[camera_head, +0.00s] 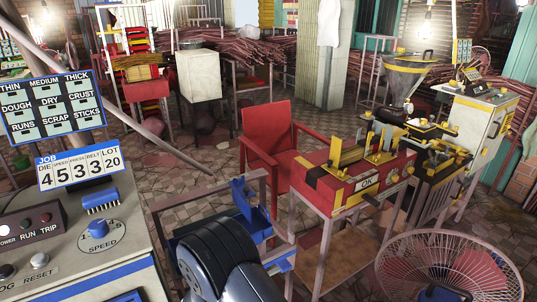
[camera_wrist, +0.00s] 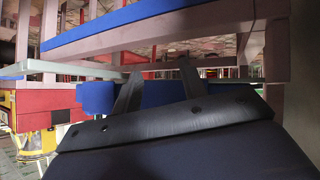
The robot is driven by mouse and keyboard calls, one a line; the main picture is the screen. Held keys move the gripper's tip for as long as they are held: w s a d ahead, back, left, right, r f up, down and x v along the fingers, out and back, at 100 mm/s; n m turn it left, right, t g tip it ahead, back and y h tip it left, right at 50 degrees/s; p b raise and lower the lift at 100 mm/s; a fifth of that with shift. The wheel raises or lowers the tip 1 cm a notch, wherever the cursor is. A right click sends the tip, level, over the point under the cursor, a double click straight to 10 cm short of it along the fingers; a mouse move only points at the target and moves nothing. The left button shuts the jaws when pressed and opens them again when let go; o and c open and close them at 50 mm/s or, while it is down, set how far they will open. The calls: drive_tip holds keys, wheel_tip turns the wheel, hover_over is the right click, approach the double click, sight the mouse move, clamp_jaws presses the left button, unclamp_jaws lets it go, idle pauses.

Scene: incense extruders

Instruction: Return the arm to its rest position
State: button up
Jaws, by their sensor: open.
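My gripper (camera_wrist: 158,80) shows in the wrist view as two dark fingers standing apart, with nothing between them. A blue block or bar (camera_wrist: 97,97) is close beside and behind the fingers; I cannot tell whether they touch it. In the head view my dark arm rises at the bottom centre, in front of a blue-and-grey metal frame (camera_head: 163,210). My gripper's fingers cannot be made out in that view.
A red machine (camera_head: 333,187) on a stand is right of my arm, with a red chair (camera_head: 268,135) behind it. A fan (camera_head: 448,270) stands at lower right. A control console (camera_head: 75,245) fills the left. Tiled floor (camera_head: 195,150) is open behind the frame.

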drive_tip(key=shift+f+t+b, duration=0.4)
drive_tip(key=shift+t+b, duration=0.1)
drive_tip(key=shift+b, duration=1.5)
drive_tip(key=shift+r+b, duration=0.15)
drive_tip(key=shift+b, duration=0.4)
